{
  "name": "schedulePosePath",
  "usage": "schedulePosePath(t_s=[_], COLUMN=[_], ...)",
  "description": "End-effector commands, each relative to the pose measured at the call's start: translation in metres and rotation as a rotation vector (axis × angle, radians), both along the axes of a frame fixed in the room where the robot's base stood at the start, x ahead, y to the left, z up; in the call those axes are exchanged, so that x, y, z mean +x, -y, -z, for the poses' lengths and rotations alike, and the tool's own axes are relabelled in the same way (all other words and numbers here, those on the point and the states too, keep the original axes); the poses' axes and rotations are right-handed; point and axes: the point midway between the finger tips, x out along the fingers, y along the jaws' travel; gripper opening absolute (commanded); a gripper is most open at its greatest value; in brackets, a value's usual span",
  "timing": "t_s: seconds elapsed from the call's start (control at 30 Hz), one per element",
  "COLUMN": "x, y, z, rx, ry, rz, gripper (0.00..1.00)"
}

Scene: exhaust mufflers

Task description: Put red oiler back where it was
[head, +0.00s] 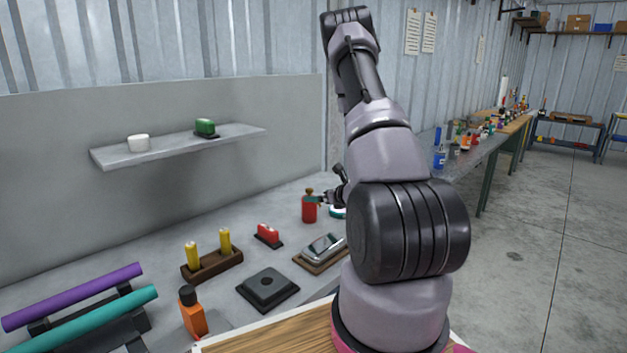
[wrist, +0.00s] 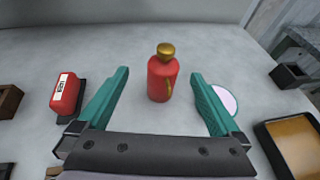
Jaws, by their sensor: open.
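The red oiler (head: 309,208), a red can with a brass-coloured top, stands upright on the grey bench, toward its far end. In the wrist view the red oiler (wrist: 160,88) is ahead of my gripper (wrist: 159,76), centred between the two teal fingers. The fingers are spread, with a gap on each side of the can. In the head view my gripper (head: 322,198) is beside the oiler, and my arm hides part of it. An empty black square base (head: 268,288) lies on the bench nearer the front.
A red item on a dark base (head: 268,234), a wooden holder with yellow pieces (head: 212,265), a tray with a metal item (head: 322,247) and an orange bottle (head: 192,313) stand on the bench. A shelf (head: 180,148) hangs above. A pale round item (wrist: 225,99) lies right of the fingers.

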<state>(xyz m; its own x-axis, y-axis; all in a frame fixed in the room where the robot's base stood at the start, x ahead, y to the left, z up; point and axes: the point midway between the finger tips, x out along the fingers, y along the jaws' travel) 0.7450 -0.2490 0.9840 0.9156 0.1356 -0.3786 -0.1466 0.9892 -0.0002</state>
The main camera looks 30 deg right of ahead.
Motion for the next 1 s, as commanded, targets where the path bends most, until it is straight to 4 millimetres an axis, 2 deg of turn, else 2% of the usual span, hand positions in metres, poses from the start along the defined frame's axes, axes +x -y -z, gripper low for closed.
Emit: schedulePosePath(t_s=[0.07, 0.13, 0.27, 0.3, 0.4, 0.53, 0.63, 0.77, 0.9, 1.0], x=[0.005, 0.009, 0.001, -0.007, -0.037, -0.086, -0.128, -0.178, -0.222, -0.245], y=[-0.018, -0.046, -0.115, -0.136, -0.182, -0.225, -0.245, -0.253, -0.243, -0.229], z=[-0.022, -0.052, -0.123, -0.143, -0.187, -0.231, -0.254, -0.274, -0.292, -0.306], rx=[-0.002, -0.011, -0.069, -0.099, -0.2, -0.384, -0.563, -0.845, -1.202, -1.469], ry=[0.025, 0.052, 0.116, 0.134, 0.172, 0.213, 0.238, 0.26, 0.269, 0.263], rz=[-0.068, -0.176, -0.459, -0.552, -0.774, -1.042, -1.226, -1.425, -1.573, -1.63], gripper=[1.0, 1.0, 1.0, 1.0, 1.0, 1.0, 1.0, 1.0, 1.0, 1.0])
